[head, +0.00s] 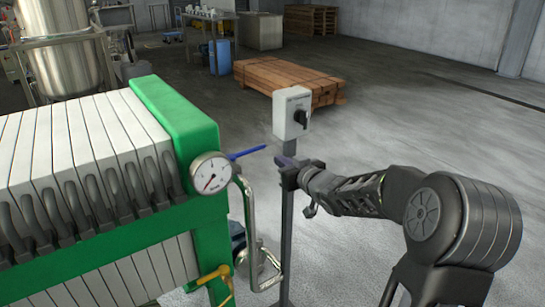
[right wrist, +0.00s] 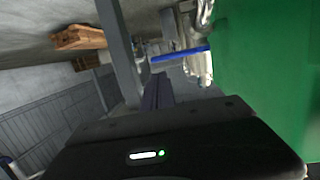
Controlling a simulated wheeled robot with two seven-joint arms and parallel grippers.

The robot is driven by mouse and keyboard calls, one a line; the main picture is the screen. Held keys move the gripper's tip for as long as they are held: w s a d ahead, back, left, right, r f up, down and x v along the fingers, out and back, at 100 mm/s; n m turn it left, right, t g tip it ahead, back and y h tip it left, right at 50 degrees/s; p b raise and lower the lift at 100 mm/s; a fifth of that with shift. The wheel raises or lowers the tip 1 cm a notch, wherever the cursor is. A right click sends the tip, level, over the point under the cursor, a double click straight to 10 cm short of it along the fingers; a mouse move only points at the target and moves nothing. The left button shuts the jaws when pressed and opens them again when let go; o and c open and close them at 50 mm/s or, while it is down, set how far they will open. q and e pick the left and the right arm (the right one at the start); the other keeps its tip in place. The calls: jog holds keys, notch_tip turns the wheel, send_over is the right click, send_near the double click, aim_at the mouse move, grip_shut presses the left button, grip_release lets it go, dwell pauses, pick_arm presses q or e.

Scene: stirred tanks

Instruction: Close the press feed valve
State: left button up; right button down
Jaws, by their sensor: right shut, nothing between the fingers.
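A valve with a long blue lever (head: 248,152) sits on the pipework at the right end of the green filter press (head: 178,118), beside its round gauge. The lever points right, away from the press, tilted slightly up in the head view. It also shows in the right wrist view (right wrist: 180,54), beyond my fingers and up to the right. My right gripper (head: 283,163) is shut and empty, a little below and right of the lever's free end in the head view. The fingers (right wrist: 157,92) appear apart from the lever. The valve body is hard to make out. My left gripper is out of view.
A grey post (head: 288,230) with a switch box (head: 292,113) stands close by my right gripper. A yellow-handled valve (head: 213,274) is low on the press. A wooden crate (head: 285,80) lies behind. The floor to the right is clear.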

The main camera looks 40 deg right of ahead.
jog(key=v, duration=0.2)
jog(key=shift+s+d, duration=0.15)
jog(key=shift+s, duration=0.25)
dwell(0.3)
